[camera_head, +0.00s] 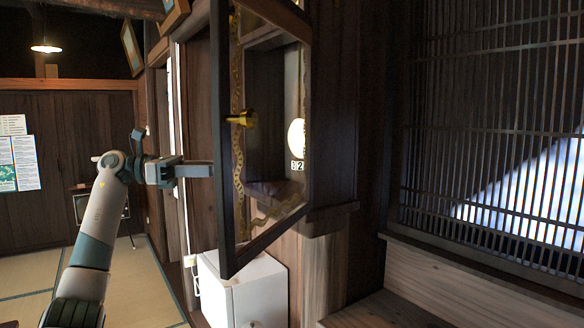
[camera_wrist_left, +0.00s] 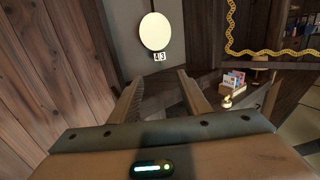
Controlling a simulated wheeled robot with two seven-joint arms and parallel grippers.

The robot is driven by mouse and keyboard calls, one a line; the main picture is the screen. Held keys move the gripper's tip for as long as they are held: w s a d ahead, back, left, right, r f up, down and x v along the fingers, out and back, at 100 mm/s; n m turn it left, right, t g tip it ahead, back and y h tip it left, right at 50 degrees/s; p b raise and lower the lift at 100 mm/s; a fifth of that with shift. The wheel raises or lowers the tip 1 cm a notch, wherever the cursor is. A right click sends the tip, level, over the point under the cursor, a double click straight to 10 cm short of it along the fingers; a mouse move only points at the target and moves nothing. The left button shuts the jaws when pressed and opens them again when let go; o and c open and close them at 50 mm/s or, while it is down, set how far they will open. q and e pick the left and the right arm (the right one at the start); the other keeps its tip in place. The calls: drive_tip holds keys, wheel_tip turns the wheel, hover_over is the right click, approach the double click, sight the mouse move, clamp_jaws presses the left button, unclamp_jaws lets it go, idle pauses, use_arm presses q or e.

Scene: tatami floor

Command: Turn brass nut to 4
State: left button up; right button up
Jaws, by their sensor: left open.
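A pale round disc (camera_head: 296,135) shows through the glass of an open, dark-framed door (camera_head: 228,215). A small number plate (camera_head: 297,165) sits just below the disc. In the left wrist view the disc (camera_wrist_left: 154,31) is ahead of the fingers, and its plate (camera_wrist_left: 159,57) seems to read 4 and 3. I cannot make out a brass nut there. The door carries a brass knob (camera_head: 242,119). My left gripper (camera_head: 212,170) is beside the door frame in the head view. In the wrist view (camera_wrist_left: 160,90) its fingers are apart with nothing between them. My right gripper is out of view.
The open door stands close to my left gripper. A white cabinet (camera_head: 245,290) is below it. In the wrist view, several small boxes or cards (camera_wrist_left: 234,79) and a small brass-coloured object (camera_wrist_left: 228,101) are at the right. Tatami floor (camera_head: 140,290) is free at the left.

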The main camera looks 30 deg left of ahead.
use_arm(q)
drive_tip(key=p+x, duration=0.4)
drive_tip(key=x, duration=1.1)
drive_tip(key=shift+w+d+p, duration=0.15)
drive_tip(key=shift+d+p, duration=0.15)
drive_tip(key=shift+p, duration=0.05)
drive_tip(key=shift+w+d, duration=0.35)
drive_tip(key=shift+d, duration=0.05)
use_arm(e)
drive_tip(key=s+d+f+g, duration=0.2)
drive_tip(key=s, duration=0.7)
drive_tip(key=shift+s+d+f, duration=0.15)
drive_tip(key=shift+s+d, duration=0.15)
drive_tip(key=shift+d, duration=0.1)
use_arm(q)
drive_tip(key=c, duration=1)
